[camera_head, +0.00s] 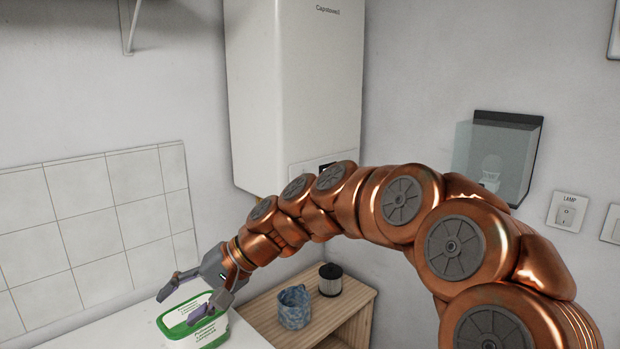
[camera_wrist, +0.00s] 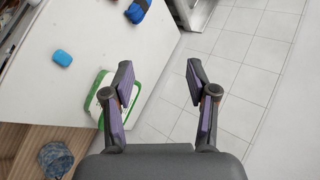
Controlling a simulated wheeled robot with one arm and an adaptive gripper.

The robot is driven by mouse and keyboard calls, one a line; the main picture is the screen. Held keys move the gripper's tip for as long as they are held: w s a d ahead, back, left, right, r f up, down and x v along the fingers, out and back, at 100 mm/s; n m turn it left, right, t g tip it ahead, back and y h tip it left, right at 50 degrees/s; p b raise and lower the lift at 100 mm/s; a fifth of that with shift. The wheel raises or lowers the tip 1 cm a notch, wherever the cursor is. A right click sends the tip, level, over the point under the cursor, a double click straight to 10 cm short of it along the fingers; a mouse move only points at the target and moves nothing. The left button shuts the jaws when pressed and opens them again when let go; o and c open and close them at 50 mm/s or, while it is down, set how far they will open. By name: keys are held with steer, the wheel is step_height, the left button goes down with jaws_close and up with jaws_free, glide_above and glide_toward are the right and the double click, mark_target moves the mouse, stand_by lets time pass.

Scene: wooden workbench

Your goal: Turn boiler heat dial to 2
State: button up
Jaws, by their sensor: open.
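The white boiler (camera_head: 297,90) hangs on the wall in the corner in the head view. A small part of its control panel (camera_head: 312,166) shows at its lower front, mostly hidden behind my arm. The heat dial cannot be made out. My gripper (camera_head: 180,300) is open and empty, low on the left, over a green and white tub (camera_head: 190,318). In the wrist view my gripper (camera_wrist: 160,85) has its fingers spread, with the tub (camera_wrist: 103,95) beside and beyond the left finger. The boiler does not show in the wrist view.
A blue mug (camera_head: 293,307) and a dark canister (camera_head: 330,279) stand on a wooden shelf unit (camera_head: 352,300). A lamp switch (camera_head: 567,211) and a clear wall box (camera_head: 492,155) are on the right. The wrist view shows a blue item (camera_wrist: 62,58) on the white counter (camera_wrist: 90,30).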

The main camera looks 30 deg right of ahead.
steer(key=w+d+r+m+t+y+p, duration=0.1)
steer(key=w+d+r+m+t, duration=0.25)
steer(key=w+d, duration=0.45)
steer(key=w+d+r+m+t+y, duration=0.1)
steer(key=w+d+r+m+t, duration=0.25)
steer(key=w+d, duration=0.45)
steer(key=w+d+m+t+h+p, duration=0.1)
steer(key=w+d+m+t+h, duration=0.15)
steer(key=d, duration=0.75)
steer(key=w+d+f+m+t+h, duration=0.15)
steer(key=d+m, duration=0.25)
steer(key=d, duration=0.6)
steer(key=w+d+r+m+t+h+p, duration=0.1)
steer(key=w+d+m+t+h, duration=0.15)
steer(key=d, duration=0.65)
steer(key=p+x, duration=0.2)
steer(key=x, duration=0.5)
steer(key=shift+w+d+f+m+h+p, duration=0.2)
steer(key=shift+w+f+m+h+p, duration=0.1)
steer(key=shift+h+p, duration=0.15)
steer(key=shift+c, duration=0.3)
jaws_close()
